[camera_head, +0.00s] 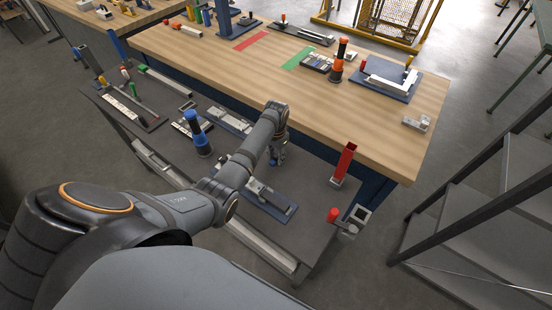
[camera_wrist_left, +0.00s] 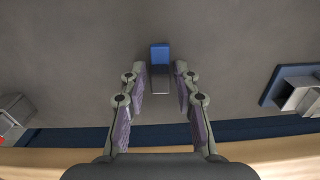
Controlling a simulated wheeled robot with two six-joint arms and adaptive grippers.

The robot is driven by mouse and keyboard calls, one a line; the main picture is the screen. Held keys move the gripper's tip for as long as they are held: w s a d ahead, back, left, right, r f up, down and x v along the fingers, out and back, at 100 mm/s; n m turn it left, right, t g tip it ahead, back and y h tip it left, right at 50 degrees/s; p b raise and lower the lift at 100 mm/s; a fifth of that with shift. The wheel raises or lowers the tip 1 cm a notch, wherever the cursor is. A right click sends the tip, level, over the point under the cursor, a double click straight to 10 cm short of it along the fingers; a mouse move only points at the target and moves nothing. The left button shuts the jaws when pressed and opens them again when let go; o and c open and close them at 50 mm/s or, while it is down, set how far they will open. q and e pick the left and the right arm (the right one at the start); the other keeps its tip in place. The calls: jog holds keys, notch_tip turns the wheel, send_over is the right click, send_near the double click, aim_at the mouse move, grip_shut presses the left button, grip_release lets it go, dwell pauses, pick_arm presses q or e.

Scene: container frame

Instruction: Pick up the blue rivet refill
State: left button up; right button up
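A small piece with a blue end and a grey end, which looks like the blue rivet refill (camera_wrist_left: 160,53), shows in the left wrist view just ahead of my left gripper. My left gripper (camera_wrist_left: 160,72) is open, with the piece's grey end in line with the gap between its fingertips. Gaps show on both sides and I see no contact. In the head view my left gripper (camera_head: 277,157) points down above the dark lower table (camera_head: 305,190), and the small piece is mostly hidden by it. My right gripper is out of view.
A blue plate with a grey fixture (camera_head: 270,197) lies close in front of my gripper. A blue bottle-shaped tool (camera_head: 198,138) stands to the left, and a red upright post (camera_head: 344,162) to the right. The wooden table (camera_head: 360,120) rises behind.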

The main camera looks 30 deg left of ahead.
aim_at(275, 155)
pick_arm(q)
grip_shut()
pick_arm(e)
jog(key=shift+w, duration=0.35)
pick_arm(q)
jog(key=shift+w+r, duration=0.1)
jog(key=shift+r, duration=0.15)
jog(key=r, duration=0.1)
jog(key=r+b, duration=0.1)
jog(key=shift+a+r, duration=0.3)
jog(key=shift+r, duration=0.1)
jog(key=s+a+r+b, duration=0.1)
jog(key=s+a+r, duration=0.7)
jog(key=a+r, duration=0.1)
jog(key=shift+s+a+r+b, duration=0.3)
jog(key=shift+a+r+b, duration=0.1)
jog(key=shift+a, duration=0.4)
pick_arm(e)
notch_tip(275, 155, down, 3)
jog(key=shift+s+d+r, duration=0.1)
